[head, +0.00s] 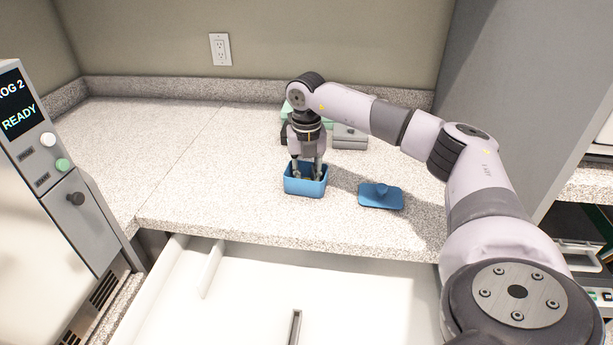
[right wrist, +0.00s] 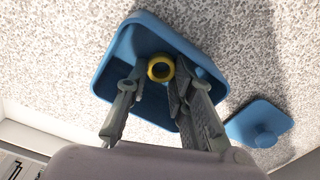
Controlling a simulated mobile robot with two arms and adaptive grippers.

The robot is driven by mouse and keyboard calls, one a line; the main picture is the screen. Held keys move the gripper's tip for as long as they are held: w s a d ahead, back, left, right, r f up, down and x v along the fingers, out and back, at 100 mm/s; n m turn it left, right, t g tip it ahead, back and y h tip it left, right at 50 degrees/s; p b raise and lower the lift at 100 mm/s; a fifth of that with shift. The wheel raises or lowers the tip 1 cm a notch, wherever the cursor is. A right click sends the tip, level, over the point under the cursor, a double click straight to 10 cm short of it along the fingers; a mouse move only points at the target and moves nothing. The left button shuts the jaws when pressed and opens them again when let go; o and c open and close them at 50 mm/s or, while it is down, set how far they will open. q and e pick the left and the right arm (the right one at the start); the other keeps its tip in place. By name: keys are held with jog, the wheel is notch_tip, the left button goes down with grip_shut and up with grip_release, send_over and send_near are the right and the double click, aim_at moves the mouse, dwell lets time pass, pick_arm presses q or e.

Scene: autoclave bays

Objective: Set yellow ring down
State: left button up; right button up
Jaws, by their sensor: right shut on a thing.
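The yellow ring (right wrist: 161,68) shows in the right wrist view between the fingertips of my right gripper (right wrist: 158,82), which is shut on it. In the head view my right gripper (head: 307,173) points down into the open blue box (head: 305,188), with its fingertips inside the rim. The blue box (right wrist: 107,78) surrounds the ring in the right wrist view. I cannot tell whether the ring touches the box floor. In the head view the ring is mostly hidden by the fingers and the box wall. My left gripper is not in view.
A blue lid with a knob (head: 381,195) lies on the counter to the right of the box. Grey and green containers (head: 349,136) stand behind my gripper. An open white drawer (head: 250,290) lies below the counter's front edge. The counter left of the box is clear.

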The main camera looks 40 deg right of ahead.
jog(key=o, duration=0.4)
notch_tip(320, 180, up, 12)
jog(key=shift+r+b, duration=0.1)
jog(key=shift+b, duration=0.45)
dwell(0.7)
